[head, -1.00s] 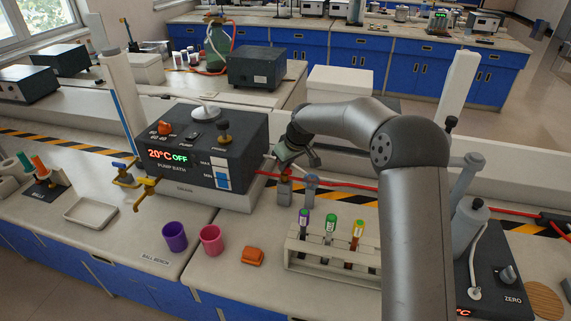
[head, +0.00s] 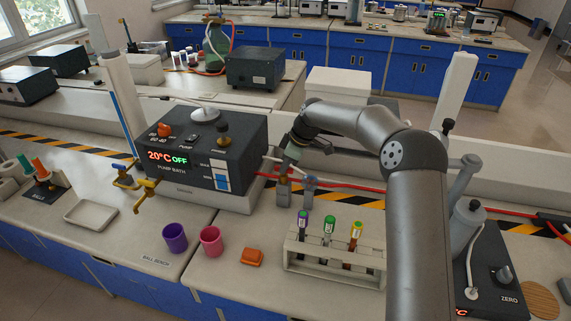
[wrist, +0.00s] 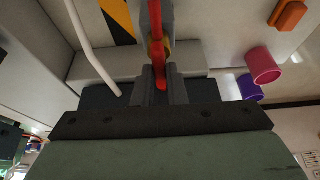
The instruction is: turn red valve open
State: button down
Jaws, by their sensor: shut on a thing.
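The red valve's red lever handle (wrist: 156,22) runs down the middle of the wrist view, in front of a grey body with a brass-coloured part (wrist: 166,46). My gripper (wrist: 162,86) is shut on the lever's end, with one dark finger on each side of it. In the head view my gripper (head: 286,168) is low at the valve's grey post (head: 283,192), right of the pump bath. There the fingers and my wrist hide the lever, so its angle is hard to tell.
The pump bath (head: 178,172) stands close on the left, reading 20°C OFF. A second grey post (head: 310,190) and a red hose (head: 345,186) are just right. A test-tube rack (head: 315,262), purple cup (head: 174,237), pink cup (head: 210,241) and orange block (head: 251,257) lie in front.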

dwell(0.4)
jog(key=c, duration=1.5)
grip_release()
jog(key=shift+o, duration=0.2)
jog(key=shift+r, duration=0.1)
jog(key=b+v, duration=0.1)
jog(key=v, duration=1.6)
jog(key=shift+b, duration=0.3)
jog(key=shift+d+r, duration=0.1)
jog(key=shift+r, duration=0.05)
jog(key=s+d+f+m+h, duration=0.1)
jog(key=s+d+f+m, duration=0.3)
jog(key=s, duration=1)
jog(key=s+d+f+m+h, duration=0.2)
jog(key=s+m, duration=0.4)
jog(key=s, duration=0.8)
jog(key=s+d+f+m+h, duration=0.1)
jog(key=s+d+f+m, duration=0.4)
jog(key=s, duration=0.9)
jog(key=shift+s+d+f+m, duration=0.2)
jog(key=shift+d+f+m, duration=0.1)
jog(key=shift+d, duration=0.3)
